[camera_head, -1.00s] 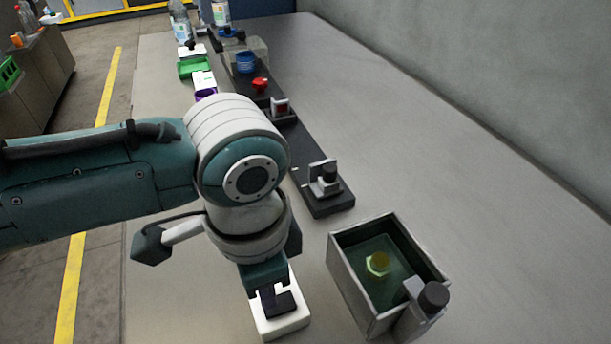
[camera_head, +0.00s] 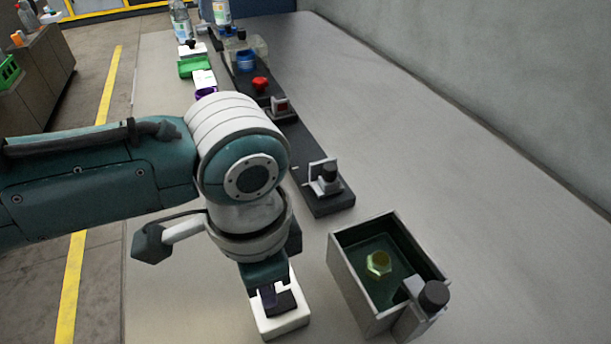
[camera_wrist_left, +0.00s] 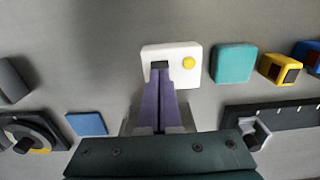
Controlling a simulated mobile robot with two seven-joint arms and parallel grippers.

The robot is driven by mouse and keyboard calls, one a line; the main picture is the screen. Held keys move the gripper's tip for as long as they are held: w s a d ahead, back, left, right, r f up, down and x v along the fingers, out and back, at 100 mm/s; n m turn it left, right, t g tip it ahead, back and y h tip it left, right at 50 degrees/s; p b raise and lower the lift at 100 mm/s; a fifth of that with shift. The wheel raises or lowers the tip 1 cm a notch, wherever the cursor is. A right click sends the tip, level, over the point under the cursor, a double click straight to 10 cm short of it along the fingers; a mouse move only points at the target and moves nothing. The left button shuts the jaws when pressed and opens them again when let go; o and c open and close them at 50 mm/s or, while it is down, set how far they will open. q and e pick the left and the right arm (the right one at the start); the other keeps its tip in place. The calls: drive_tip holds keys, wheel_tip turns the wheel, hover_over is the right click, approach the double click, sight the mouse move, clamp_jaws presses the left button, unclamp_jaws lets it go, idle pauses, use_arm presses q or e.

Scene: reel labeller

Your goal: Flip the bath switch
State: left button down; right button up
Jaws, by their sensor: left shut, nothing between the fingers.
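The white switch box (camera_head: 290,322) with a dark rocker on its top stands on the bench, left of the bath. I take it for the bath switch. In the left wrist view the white box (camera_wrist_left: 152,52) has a yellow round spot on its right side. My left gripper (camera_head: 268,295) points down at the rocker, fingers shut and empty. In the wrist view its fingertips (camera_wrist_left: 160,72) are at the dark rocker, partly hiding it; contact cannot be told. The bath (camera_head: 345,275) is an open grey tank with dark green liquid and a yellow-green nut (camera_head: 379,264). My right gripper is out of view.
A black-knobbed unit (camera_head: 432,296) is on the bath's front right corner. A black base with a clamp (camera_head: 325,178) stands behind the bath. A teal block (camera_wrist_left: 234,63) and a yellow block (camera_wrist_left: 279,69) lie right of the switch in the wrist view. The bench's right side is clear.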

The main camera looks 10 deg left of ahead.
use_arm(q)
drive_tip(key=shift+f+b, duration=0.7)
drive_tip(key=shift+f, duration=0.2)
idle(0.8)
drive_tip(key=shift+r, duration=0.1)
wheel_tip(320, 180, up, 7)
drive_tip(key=p, duration=0.8)
drive_tip(key=s+d+r+n+t+h, duration=0.1)
drive_tip(key=s+d+r+n+h, duration=0.3)
drive_tip(key=s, duration=0.3)
drive_tip(key=s+a+r+n+t+y, duration=0.1)
drive_tip(key=s+a+r+n+y, duration=0.2)
drive_tip(key=a, duration=0.4)
drive_tip(key=s+a+r+n+t+y, duration=0.1)
drive_tip(key=s+a+r+n+t, duration=0.2)
drive_tip(key=a, duration=0.4)
wheel_tip(320, 180, up, 32)
drive_tip(key=g+p, duration=0.1)
drive_tip(key=p, duration=3.1)
drive_tip(key=shift+w+d+m, duration=0.35)
drive_tip(key=shift+w+m, duration=0.05)
